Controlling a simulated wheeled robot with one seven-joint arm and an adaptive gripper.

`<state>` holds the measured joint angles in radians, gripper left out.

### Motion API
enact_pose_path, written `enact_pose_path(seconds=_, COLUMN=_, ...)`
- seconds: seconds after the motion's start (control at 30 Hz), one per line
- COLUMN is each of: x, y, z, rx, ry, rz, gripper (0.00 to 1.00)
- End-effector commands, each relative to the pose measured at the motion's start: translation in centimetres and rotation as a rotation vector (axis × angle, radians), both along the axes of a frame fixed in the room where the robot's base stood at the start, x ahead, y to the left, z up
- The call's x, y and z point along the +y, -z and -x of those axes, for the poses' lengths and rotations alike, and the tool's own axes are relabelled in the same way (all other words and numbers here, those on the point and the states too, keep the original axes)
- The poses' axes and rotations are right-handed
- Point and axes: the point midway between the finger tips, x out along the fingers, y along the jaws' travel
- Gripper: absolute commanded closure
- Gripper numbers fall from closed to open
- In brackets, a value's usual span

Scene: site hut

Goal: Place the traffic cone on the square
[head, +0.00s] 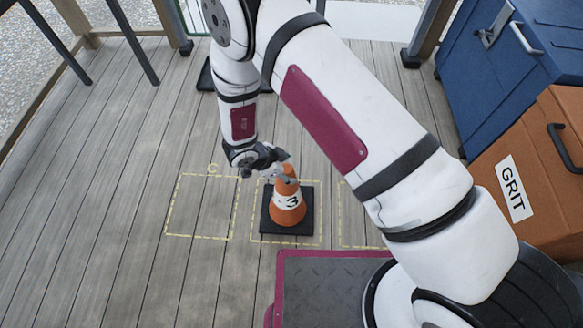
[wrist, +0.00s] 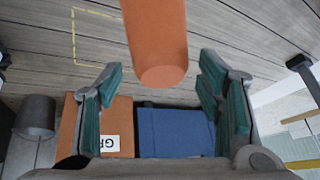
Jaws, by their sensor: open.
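The orange traffic cone (head: 288,212) has a white band with a black mark and a flat black base. It stands upright within the middle yellow dashed square (head: 255,241). My gripper (head: 279,169) is at the cone's top. In the wrist view, the open fingers (wrist: 163,85) stand apart on either side of the orange tip (wrist: 158,45), with gaps at both sides. A left dashed square (head: 168,205), marked C, is empty. A right dashed square (head: 341,212) is mostly hidden by my arm.
A blue box (head: 490,75) and an orange GRIT bin (head: 535,165) stand at the right. A black slab (head: 204,78) lies farther back, partly hidden by my arm. Dark rails (head: 135,45) are at the upper left. The plank floor (head: 110,170) at left is clear.

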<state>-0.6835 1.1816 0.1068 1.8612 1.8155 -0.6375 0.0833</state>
Motion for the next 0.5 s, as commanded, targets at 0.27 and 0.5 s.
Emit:
enact_pose_path(seconds=0.27, x=2.2, y=-4.8, z=1.5, rx=0.000, ry=0.000, rz=0.000, gripper=0.39)
enact_pose_path(seconds=0.5, x=2.9, y=-6.3, z=2.0, rx=0.000, ry=0.000, rz=0.000, gripper=0.39)
